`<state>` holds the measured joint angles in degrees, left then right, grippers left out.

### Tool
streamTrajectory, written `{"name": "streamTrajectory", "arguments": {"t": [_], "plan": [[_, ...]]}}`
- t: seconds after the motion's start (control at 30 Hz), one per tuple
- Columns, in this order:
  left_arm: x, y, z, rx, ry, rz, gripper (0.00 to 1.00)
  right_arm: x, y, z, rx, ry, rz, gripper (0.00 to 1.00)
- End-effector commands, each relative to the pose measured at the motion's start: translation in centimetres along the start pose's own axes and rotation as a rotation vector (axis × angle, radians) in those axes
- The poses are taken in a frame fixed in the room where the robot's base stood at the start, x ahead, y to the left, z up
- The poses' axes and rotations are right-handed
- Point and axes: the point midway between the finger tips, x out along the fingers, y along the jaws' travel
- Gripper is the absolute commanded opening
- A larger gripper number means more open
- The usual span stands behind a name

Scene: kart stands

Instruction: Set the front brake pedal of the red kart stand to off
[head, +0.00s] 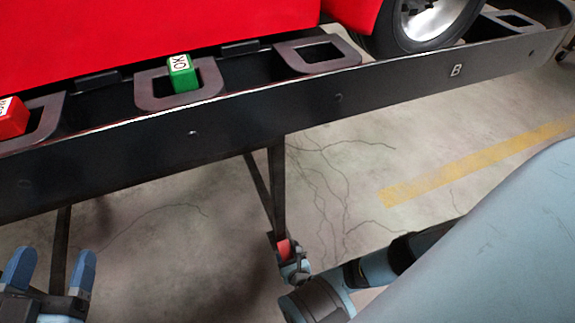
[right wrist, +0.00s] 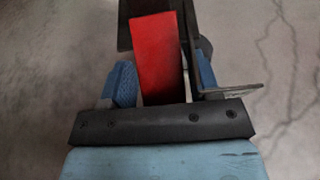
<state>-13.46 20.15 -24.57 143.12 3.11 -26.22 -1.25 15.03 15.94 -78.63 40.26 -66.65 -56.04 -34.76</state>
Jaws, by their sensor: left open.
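The red kart stand is a long black frame (head: 240,122) running across the head view, with a red kart body (head: 150,30) on it. A red brake pedal (head: 284,248) sits at the foot of a stand leg, and it also shows large in the right wrist view (right wrist: 158,58). My right gripper (head: 292,268) is at the pedal. In the right wrist view its blue fingers (right wrist: 165,82) are apart, one on each side of the pedal. Whether they touch it I cannot tell. My left gripper (head: 50,268) is open and empty at the lower left, away from the pedal.
A green block (head: 182,73) and a red block (head: 12,117) sit in holders along the stand's rail. An empty holder (head: 318,54) is further right, near a kart wheel (head: 425,20). The cracked concrete floor (head: 340,160) has a yellow stripe (head: 480,165).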

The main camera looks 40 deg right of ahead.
Motion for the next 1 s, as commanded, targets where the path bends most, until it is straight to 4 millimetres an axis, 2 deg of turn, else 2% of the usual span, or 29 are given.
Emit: {"name": "streamTrajectory", "arguments": {"t": [0.03, 0.2, 0.23, 0.57, 0.73, 1.0], "plan": [[0.0, 0.0, 0.0, -0.001, -0.001, 0.0, 0.72, 0.0, 0.0, 0.0, 0.0, 0.0, 0.0, 0.45], [0.1, 0.0, 0.0, -0.005, 0.0, -0.002, 0.72, 0.0, 0.0, 0.0, 0.0, 0.0, 0.0, 0.06], [0.1, 0.0, 0.0, -0.006, 0.0, -0.003, 0.72, 0.0, 0.0, 0.0, 0.0, 0.0, 0.0, 0.04], [0.4, 0.1, -1.1, -0.068, -0.027, 0.001, 0.72, -0.4, 0.0, 0.9, 0.002, 0.074, -0.001, 0.04], [-0.6, 1.6, -0.4, -0.222, -0.121, 0.005, 0.72, -0.8, 0.0, 1.7, 0.004, 0.181, -0.001, 0.04], [-1.4, 3.2, -1.0, -0.409, -0.209, 0.009, 0.72, -1.2, 0.0, 2.6, 0.004, 0.358, -0.001, 0.04]]}}
